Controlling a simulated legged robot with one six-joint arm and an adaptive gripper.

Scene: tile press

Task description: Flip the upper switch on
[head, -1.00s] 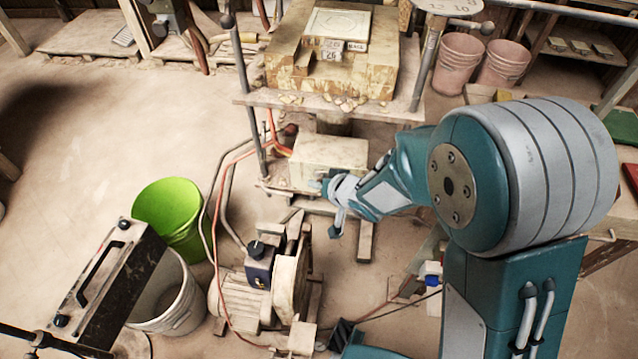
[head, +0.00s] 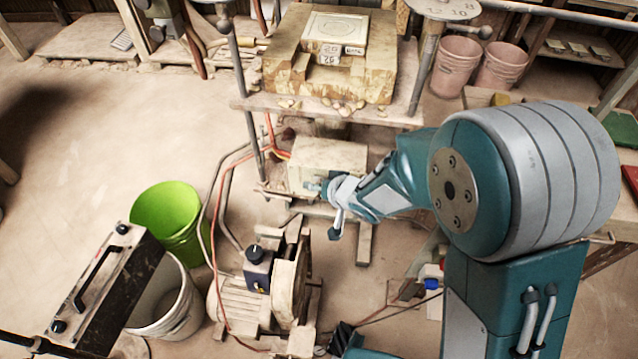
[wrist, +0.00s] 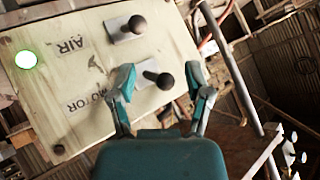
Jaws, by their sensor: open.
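A pale control panel (wrist: 55,85) fills the left of the wrist view, with its labels upside down. It carries two lever switches with dark round knobs. One switch (wrist: 130,28) is beside the AIR label, at the top of the picture. The other switch (wrist: 158,79) is beside the MOTOR label, lower in the picture. My gripper (wrist: 160,74) is open, with its fingertips on either side of the MOTOR-side knob; I cannot tell whether they touch it.
A green light (wrist: 26,60) glows at the panel's left. The press table (head: 330,109) stands above the box, with a metal post (head: 246,100) left of my gripper. Hoses run left of it. A motor (head: 245,300), a green bucket (head: 168,212) and a white bucket (head: 180,305) stand below.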

